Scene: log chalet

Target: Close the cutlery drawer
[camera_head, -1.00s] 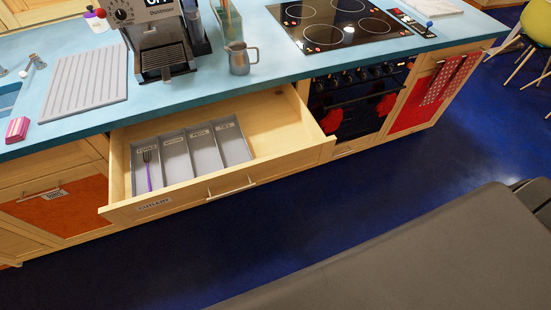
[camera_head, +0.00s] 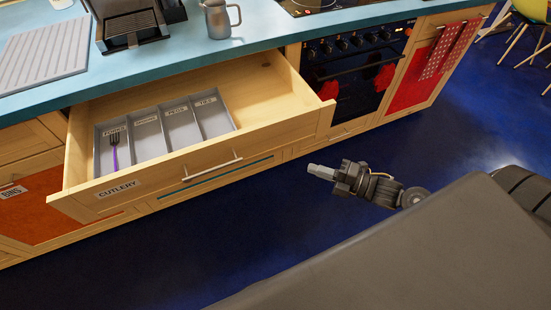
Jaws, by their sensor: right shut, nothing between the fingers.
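The cutlery drawer (camera_head: 140,187) stands pulled out from the wooden counter, with a "CUTLERY" label on its front. Its silver bar handle (camera_head: 212,166) is right of the label. A grey divided tray (camera_head: 217,118) lies inside, with a purple-handled fork (camera_head: 115,152) in its leftmost compartment. My right gripper (camera_head: 312,169) is shut and empty. It appears in front of the counter to the right of the drawer, apart from the drawer front, pointing left. My left gripper is not in view.
The blue countertop (camera_head: 262,32) above holds a coffee machine (camera_head: 125,22), a metal jug (camera_head: 217,18) and a ribbed drainer (camera_head: 45,50). An oven (camera_head: 345,85) with red mitts is right of the drawer. The dark blue floor (camera_head: 220,235) in front is clear.

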